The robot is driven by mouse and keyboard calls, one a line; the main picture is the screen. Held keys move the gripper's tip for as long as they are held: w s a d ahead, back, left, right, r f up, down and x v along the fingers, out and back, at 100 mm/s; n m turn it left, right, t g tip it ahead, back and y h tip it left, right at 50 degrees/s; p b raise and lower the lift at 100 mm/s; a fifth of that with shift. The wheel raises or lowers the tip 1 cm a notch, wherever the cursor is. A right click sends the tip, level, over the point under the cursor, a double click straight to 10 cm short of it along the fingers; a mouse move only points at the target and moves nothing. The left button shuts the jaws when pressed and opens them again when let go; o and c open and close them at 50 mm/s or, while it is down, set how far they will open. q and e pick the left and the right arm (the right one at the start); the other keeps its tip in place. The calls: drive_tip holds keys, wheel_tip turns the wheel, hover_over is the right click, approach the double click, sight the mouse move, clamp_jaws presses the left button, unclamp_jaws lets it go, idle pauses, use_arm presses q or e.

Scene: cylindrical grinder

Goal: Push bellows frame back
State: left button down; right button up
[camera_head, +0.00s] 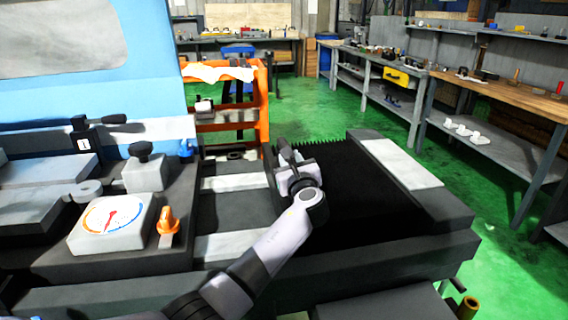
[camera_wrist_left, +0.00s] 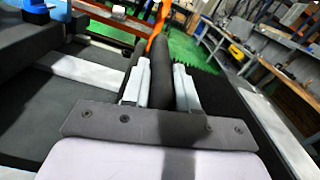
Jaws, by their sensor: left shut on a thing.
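The black pleated bellows (camera_head: 355,190) lie over the right part of the grinder bed, and they also show in the wrist view (camera_wrist_left: 212,85). The dark bellows frame (camera_head: 268,162) is at their left end. My left gripper (camera_head: 289,160) is at this frame, its arm reaching in from below. In the wrist view the two pale fingers of the left gripper (camera_wrist_left: 160,85) stand on either side of a dark rounded bar (camera_wrist_left: 157,62) at the frame and are shut on it. The gripper partly hides the frame. My right gripper is not in view.
A bare stretch of bed with pale rails (camera_head: 232,183) lies left of the frame. Farther left are a dial gauge (camera_head: 108,222) and an orange knob (camera_head: 167,222). A pale strip (camera_head: 400,162) runs right of the bellows. An orange rack (camera_head: 262,105) stands behind.

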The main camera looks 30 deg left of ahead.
use_arm(q)
drive_tip(key=shift+d, duration=0.15)
drive_tip(key=c, duration=0.9)
unclamp_jaws()
drive_tip(key=shift+v, duration=3.5)
drive_tip(key=shift+s+d, duration=0.1)
